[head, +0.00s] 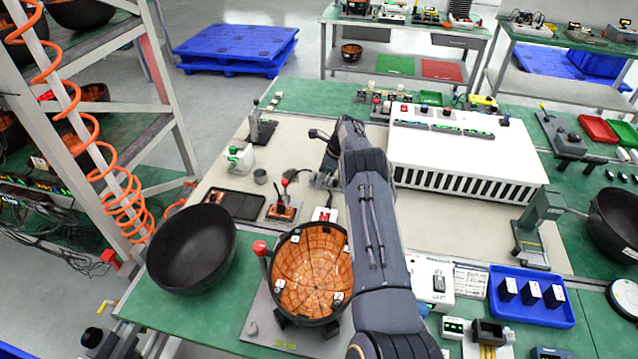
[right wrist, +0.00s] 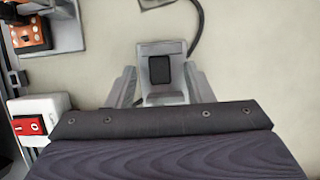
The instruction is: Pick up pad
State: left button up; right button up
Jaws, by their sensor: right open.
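A small black pad (right wrist: 159,70) sits on the face of a light grey block in the right wrist view. The block stands on the beige work surface, and a dark cable runs up from it. My right gripper (right wrist: 162,88) is open, with one grey finger on each side of the block. I cannot tell whether the fingers touch it. In the head view my right arm reaches up the middle, and the right gripper (head: 325,180) is partly hidden beside it; the pad cannot be made out there. My left gripper is not in view.
A red-switch box (right wrist: 38,122) is close at left in the wrist view. In the head view, an orange-lined bowl (head: 312,272) and black bowl (head: 190,250) stand nearer. A white vented unit (head: 470,150) is right of the arm. Beige surface between is partly free.

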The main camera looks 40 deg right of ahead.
jog(key=shift+w+a+f, duration=0.1)
jog(key=shift+w+f, duration=0.1)
jog(key=shift+f, duration=0.2)
grip_shut()
jog(key=shift+r, duration=0.1)
